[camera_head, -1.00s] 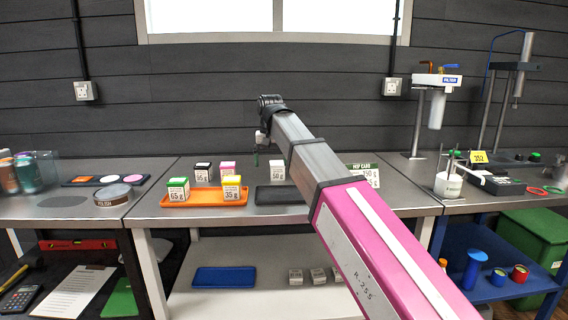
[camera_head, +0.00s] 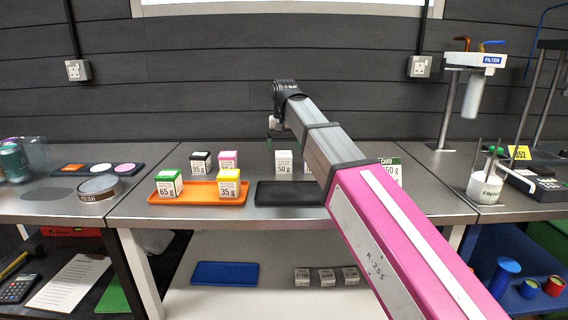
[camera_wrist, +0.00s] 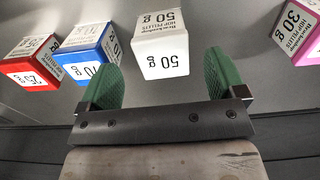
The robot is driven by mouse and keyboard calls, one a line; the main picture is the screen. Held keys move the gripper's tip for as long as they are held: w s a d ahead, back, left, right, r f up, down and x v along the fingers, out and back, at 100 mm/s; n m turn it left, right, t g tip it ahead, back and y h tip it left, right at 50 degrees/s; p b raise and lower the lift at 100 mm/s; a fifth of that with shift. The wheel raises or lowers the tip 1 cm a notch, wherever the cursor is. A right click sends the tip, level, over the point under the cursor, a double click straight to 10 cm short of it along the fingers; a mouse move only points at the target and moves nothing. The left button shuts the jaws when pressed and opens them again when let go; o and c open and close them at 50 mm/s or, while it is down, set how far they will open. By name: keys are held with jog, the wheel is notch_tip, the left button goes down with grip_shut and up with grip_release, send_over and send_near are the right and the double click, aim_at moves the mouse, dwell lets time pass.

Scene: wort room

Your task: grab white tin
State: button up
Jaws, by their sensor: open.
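The white tin (camera_wrist: 160,45), a block-shaped pack marked 50 g, lies ahead of my gripper (camera_wrist: 162,70) in the wrist view, between the lines of its two green fingers. The fingers are apart with nothing gripped; I cannot tell whether they touch the tin. In the head view the white tin (camera_head: 284,161) stands on the table behind the black tray (camera_head: 290,194). My gripper (camera_head: 269,137) is small there, up and left of the tin, and partly hidden by my arm.
Blue (camera_wrist: 93,55) and red (camera_wrist: 32,62) packs stand left of the tin in the wrist view, a pink one (camera_wrist: 298,35) at right. In the head view an orange tray (camera_head: 197,198) holds green and yellow packs. A sign card (camera_head: 390,170) stands partly behind my arm.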

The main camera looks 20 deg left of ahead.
aim_at(284, 162)
jog(key=shift+w+a+f, duration=0.1)
jog(key=shift+f, duration=1.6)
jog(key=shift+w+a+f, duration=0.1)
jog(key=shift+f, duration=1.6)
jog(key=c, duration=1.1)
